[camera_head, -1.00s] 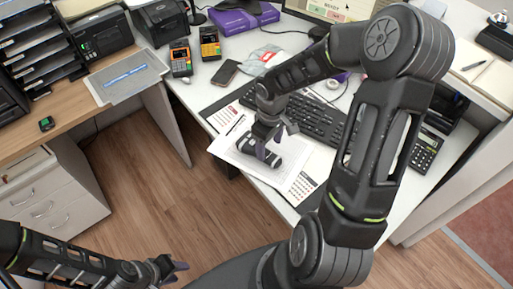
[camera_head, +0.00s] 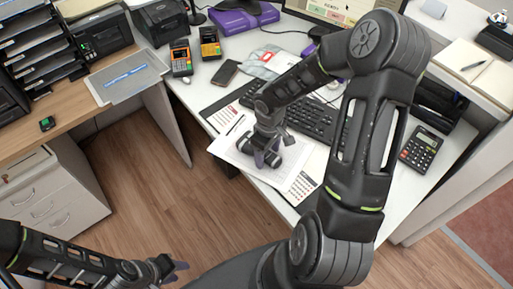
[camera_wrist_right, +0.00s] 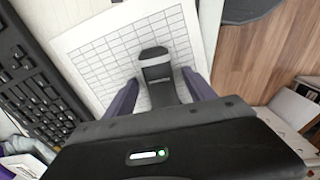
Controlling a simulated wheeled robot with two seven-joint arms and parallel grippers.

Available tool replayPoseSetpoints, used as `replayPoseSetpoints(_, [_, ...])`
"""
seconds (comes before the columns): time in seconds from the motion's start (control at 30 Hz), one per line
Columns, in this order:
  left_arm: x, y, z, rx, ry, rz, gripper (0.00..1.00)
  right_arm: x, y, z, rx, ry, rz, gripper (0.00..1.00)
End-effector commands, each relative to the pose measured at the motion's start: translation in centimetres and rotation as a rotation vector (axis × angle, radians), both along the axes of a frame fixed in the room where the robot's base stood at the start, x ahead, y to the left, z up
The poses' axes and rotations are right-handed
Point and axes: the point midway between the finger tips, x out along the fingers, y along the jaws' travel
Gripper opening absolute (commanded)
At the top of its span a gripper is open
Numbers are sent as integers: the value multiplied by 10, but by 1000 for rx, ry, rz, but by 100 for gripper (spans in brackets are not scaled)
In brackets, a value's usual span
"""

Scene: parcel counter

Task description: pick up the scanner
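The scanner (camera_wrist_right: 157,72), a dark handheld device with a pale band, lies on a sheet with a printed grid (camera_wrist_right: 95,50) on the desk. It shows between the fingers in the right wrist view, its near part hidden by my gripper. In the head view it is mostly hidden behind my right gripper (camera_head: 267,158). The right gripper (camera_wrist_right: 162,95) is open, with one purple finger on each side of the scanner and gaps visible beside it. My left gripper (camera_head: 176,271) hangs over the floor at the lower left, away from the scanner; its finger opening is unclear.
A black keyboard (camera_head: 313,122) lies just behind the sheet. A phone (camera_head: 225,73), card terminals (camera_head: 181,57) and a calculator (camera_head: 421,149) stand around the desk. The desk's front edge is close to the sheet, with open wood floor (camera_head: 165,215) beyond it.

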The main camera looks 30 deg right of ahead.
Motion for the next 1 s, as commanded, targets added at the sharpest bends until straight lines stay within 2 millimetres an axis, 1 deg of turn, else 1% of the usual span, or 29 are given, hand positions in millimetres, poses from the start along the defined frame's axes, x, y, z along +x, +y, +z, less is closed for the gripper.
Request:
replayPoseSetpoints(0.03, [0,0,0,0,0,0,36,0,0,0,0,0,0,60])
replayPoseSetpoints(0.07, [0,0,0,0,0,0,36,0,0,0,0,0,0,58])
replayPoseSetpoints(0.77, [0,0,0,0,0,0,36,0,0,0,0,0,0,1])
replayPoseSetpoints(1.0, [0,0,0,0,0,0,36,0,0,0,0,-1,0,0])
